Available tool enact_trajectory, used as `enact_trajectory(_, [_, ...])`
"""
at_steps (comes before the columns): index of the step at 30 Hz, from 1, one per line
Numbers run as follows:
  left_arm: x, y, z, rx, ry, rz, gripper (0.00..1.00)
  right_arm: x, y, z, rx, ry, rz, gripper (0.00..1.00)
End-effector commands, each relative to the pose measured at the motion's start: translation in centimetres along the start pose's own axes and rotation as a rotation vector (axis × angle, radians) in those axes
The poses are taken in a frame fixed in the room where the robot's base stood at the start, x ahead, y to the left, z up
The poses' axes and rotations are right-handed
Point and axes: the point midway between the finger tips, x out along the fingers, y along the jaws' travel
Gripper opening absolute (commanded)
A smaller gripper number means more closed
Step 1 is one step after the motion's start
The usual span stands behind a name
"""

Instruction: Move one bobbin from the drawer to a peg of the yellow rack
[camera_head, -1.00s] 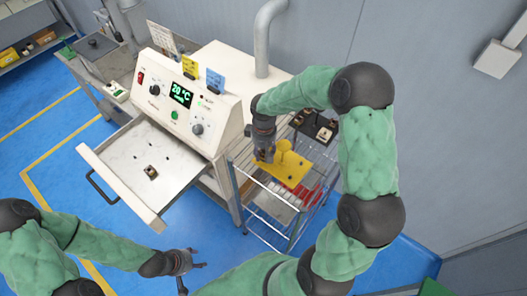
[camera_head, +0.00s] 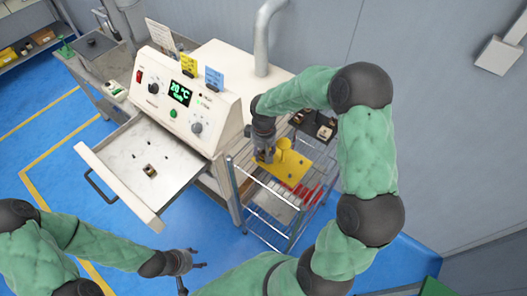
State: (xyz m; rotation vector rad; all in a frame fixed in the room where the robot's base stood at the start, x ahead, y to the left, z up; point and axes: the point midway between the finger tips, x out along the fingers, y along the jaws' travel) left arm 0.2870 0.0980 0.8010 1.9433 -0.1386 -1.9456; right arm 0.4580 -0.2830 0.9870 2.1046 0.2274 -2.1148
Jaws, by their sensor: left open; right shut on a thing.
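The drawer (camera_head: 115,152) stands pulled out from the cream machine. One small dark and tan bobbin (camera_head: 149,170) lies in it, with a few tiny dark spots nearby. The yellow rack (camera_head: 293,168) sits on top of the wire cart, with a round-topped yellow post (camera_head: 284,144) standing up from it. My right gripper (camera_head: 264,157) points down at the rack's left edge, beside the post. It is shut on what looks like a bobbin, mostly hidden by the fingers. My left gripper (camera_head: 190,274) is open and empty, low over the floor in front of the drawer.
A dark tray (camera_head: 314,125) with several small parts stands behind the rack, close to my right arm. The wire cart (camera_head: 238,192) has red items on a lower shelf. The machine's panel (camera_head: 180,93) rises behind the drawer. Blue floor is clear at the left.

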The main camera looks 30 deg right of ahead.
Motion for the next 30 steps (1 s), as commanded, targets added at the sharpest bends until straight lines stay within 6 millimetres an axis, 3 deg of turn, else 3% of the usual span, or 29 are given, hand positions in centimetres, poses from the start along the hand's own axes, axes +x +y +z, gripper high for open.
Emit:
enact_trajectory(11, [0.8, -0.3, 0.0, 0.000, 0.000, 0.000, 0.52, 1.0, 0.0, 0.0, 0.000, 0.000, 0.000, 0.17])
enact_trajectory(12, [0.7, -0.2, 0.0, 0.000, 0.000, 0.000, 0.52, 1.0, 0.0, 0.0, 0.000, 0.000, 0.000, 0.50])
enact_trajectory(15, [0.7, -0.2, 0.0, 0.000, 0.000, 0.000, 0.52, 0.9, 0.0, 0.0, 0.000, 0.000, 0.000, 0.72])
enact_trajectory(25, [0.7, -0.2, 0.0, 0.000, 0.000, 0.000, 0.52, 0.9, 0.0, 0.0, 0.000, 0.000, 0.000, 0.72])
enact_trajectory(30, [0.7, -0.2, 0.0, 0.000, 0.000, 0.000, 0.52, -0.3, 0.0, -0.1, 0.000, 0.002, 0.001, 0.72])
